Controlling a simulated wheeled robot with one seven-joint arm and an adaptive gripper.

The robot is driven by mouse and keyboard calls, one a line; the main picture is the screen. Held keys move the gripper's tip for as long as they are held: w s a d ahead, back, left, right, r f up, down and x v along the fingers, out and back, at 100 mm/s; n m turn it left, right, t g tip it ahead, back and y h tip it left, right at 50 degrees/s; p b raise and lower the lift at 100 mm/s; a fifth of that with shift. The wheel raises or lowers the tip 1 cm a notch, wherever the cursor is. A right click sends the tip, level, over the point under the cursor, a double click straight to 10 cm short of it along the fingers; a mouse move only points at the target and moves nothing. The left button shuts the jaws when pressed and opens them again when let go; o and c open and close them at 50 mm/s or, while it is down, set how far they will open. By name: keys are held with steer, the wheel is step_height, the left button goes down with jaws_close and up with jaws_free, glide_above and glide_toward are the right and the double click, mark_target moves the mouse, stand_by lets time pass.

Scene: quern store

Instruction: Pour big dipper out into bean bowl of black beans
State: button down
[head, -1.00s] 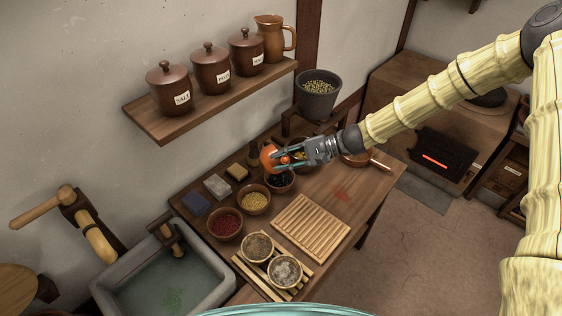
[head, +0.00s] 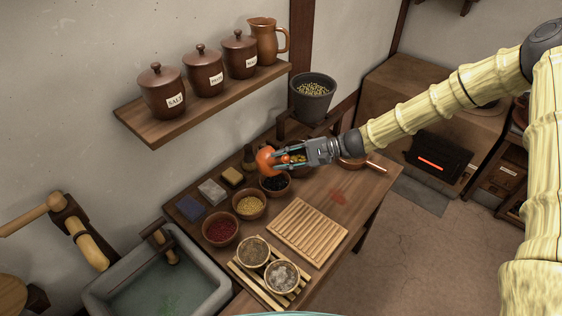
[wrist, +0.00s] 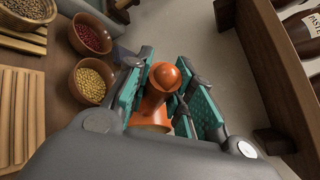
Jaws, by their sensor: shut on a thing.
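The big dipper (head: 265,160) is orange and is held in my gripper (head: 289,159). In the wrist view the dipper (wrist: 157,98) sits between the teal finger pads (wrist: 160,98), which are shut on it. Its contents cannot be seen. The bean bowl of black beans (head: 275,186) is a small brown bowl on the table. The dipper is in the air just above and slightly left of this bowl in the head view. My gripper and the dipper hide the bowl in the wrist view.
Bowls of yellow beans (head: 249,204) and red beans (head: 220,230) stand close by. A ribbed wooden board (head: 307,232) lies in front. A shelf (head: 205,103) with labelled jars hangs on the wall behind. A dark pot (head: 312,98) and a copper pan (head: 360,164) are farther right.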

steer(key=shift+w+d+r+m+y+b, duration=0.15)
steer(key=shift+w+d+m+y+b, duration=0.2)
steer(key=shift+d+y+b, duration=0.65)
steer(key=shift+w+d+r+m+y+b, duration=0.1)
steer(key=shift+w+d+m+y+b, duration=0.3)
steer(key=shift+b, duration=0.9)
stand_by(1.2)
steer(key=shift+d, duration=0.1)
stand_by(0.5)
